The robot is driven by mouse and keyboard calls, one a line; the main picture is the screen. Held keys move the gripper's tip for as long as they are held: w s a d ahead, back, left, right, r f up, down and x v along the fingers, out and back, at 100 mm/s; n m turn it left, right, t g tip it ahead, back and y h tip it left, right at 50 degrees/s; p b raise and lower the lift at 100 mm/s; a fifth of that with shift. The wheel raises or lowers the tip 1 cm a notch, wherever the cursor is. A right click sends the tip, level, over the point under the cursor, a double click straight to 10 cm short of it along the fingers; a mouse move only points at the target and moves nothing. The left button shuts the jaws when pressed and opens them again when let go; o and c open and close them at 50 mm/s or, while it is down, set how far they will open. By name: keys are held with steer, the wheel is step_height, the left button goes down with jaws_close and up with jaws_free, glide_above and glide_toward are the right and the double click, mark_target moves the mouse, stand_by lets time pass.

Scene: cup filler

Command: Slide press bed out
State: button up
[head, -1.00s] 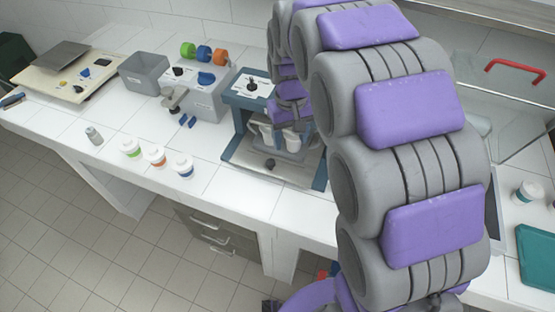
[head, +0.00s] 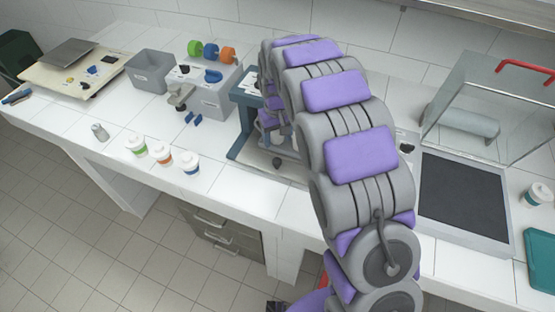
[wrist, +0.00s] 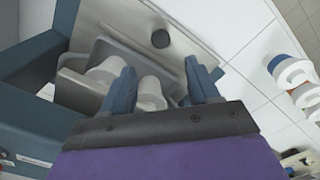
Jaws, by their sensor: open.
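The press (head: 243,108) is a dark blue frame on the counter, mostly hidden by my arm in the head view. Its pale metal bed plate with a dark round knob (head: 277,163) shows at the front. In the wrist view the plate (wrist: 120,18) and knob (wrist: 160,39) lie beyond my fingertips. A grey tray (wrist: 95,52) holding white cup-shaped pieces (wrist: 149,92) is on the plate. My gripper (wrist: 162,78) is open, its blue fingers apart on either side of a white piece; contact cannot be told.
Several lidded cups (head: 162,153) stand left of the press. A grey dispenser (head: 207,92), a grey bin (head: 151,70) and a cream board (head: 72,72) are further left. A dark-topped unit (head: 464,196) and a clear cover (head: 490,115) stand right. The counter's front edge is near.

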mark_target(277, 161)
step_height(277, 161, down, 11)
steer(key=shift+f+b, duration=0.2)
steer(key=shift+b, duration=0.6)
jaws_close()
steer(key=shift+a, duration=0.1)
